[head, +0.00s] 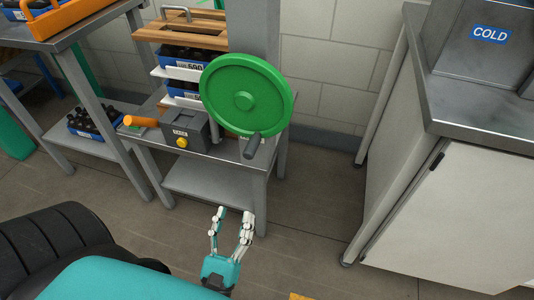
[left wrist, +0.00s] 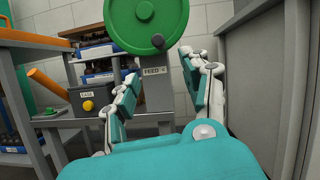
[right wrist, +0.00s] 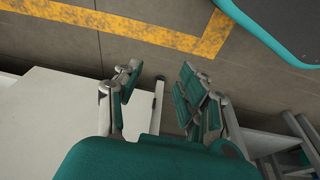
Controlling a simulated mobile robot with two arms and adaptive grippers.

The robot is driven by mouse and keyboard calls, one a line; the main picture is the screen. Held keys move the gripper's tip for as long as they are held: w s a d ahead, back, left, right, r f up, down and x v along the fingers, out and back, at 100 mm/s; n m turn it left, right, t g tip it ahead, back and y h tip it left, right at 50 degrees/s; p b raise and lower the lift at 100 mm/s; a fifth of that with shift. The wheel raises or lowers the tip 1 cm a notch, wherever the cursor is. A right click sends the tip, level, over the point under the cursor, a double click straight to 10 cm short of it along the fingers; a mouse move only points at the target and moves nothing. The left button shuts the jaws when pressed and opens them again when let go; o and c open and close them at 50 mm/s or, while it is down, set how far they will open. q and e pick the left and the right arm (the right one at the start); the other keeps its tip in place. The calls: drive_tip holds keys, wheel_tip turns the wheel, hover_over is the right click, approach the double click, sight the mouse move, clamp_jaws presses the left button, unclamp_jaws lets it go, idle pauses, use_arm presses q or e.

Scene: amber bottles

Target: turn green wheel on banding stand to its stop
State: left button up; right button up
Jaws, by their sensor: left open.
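The green wheel (head: 246,95) stands upright on the grey banding stand (head: 228,157). Its dark crank handle (head: 252,146) sticks out at the wheel's lower edge. In the left wrist view the wheel (left wrist: 145,22) is ahead, and the handle (left wrist: 158,41) shows end-on at its lower right. My left gripper (head: 232,218) is open and empty, in front of and below the wheel, apart from it. It also shows in the left wrist view (left wrist: 165,85), a finger on each side of a plate marked FEED. My right gripper (right wrist: 158,85) is open and empty, pointing at the floor.
A grey box (head: 186,131) with a yellow knob and an orange handle (head: 141,121) sit left of the wheel. Blue crates of bottles (head: 183,89) are behind. Open floor (head: 310,215) lies between stand and cabinet.

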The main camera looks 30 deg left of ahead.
sight(252, 147)
use_arm(q)
drive_tip(key=p+x, duration=0.2)
drive_tip(key=x, duration=1.5)
drive_tip(key=shift+w+r, duration=0.1)
drive_tip(key=shift+r, duration=0.05)
use_arm(e)
wheel_tip(252, 147, down, 7)
drive_tip(key=s, duration=0.2)
use_arm(q)
clamp_jaws()
